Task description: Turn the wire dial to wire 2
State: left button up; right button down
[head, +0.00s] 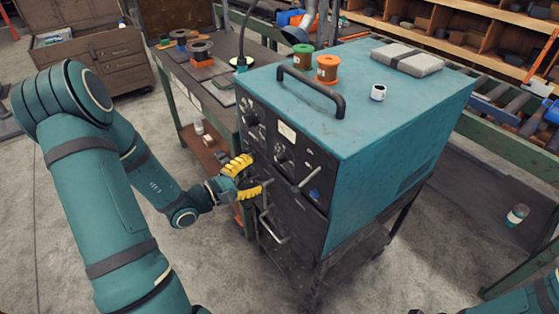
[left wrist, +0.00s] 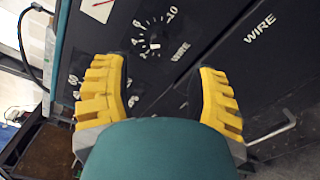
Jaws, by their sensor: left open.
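The wire dial (head: 281,158) is a dark knob with a white number scale on the black front panel of a teal machine (head: 400,120). In the left wrist view the dial (left wrist: 153,42) sits beyond the gap between my fingertips, with a WIRE label beside it. Its pointer is too small to read surely. My left gripper (head: 258,171), with yellow fingers, is open in front of the panel, a little below and left of the dial. The open left gripper (left wrist: 160,64) holds nothing, and its fingers appear apart from the knob. My right gripper is not in view.
Another dial (head: 252,118) is left of the wire dial, and a lever-like handle (head: 309,176) is to its right. A lower door handle (head: 272,230) sticks out. A workbench (head: 215,95) stands behind left.

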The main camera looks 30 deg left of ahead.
aim_at(277, 162)
pick_arm(q)
jog(key=x, duration=0.8)
jog(key=shift+w+d, duration=0.15)
jog(key=shift+w, duration=0.1)
jog(key=shift+c, duration=0.3)
grip_shut()
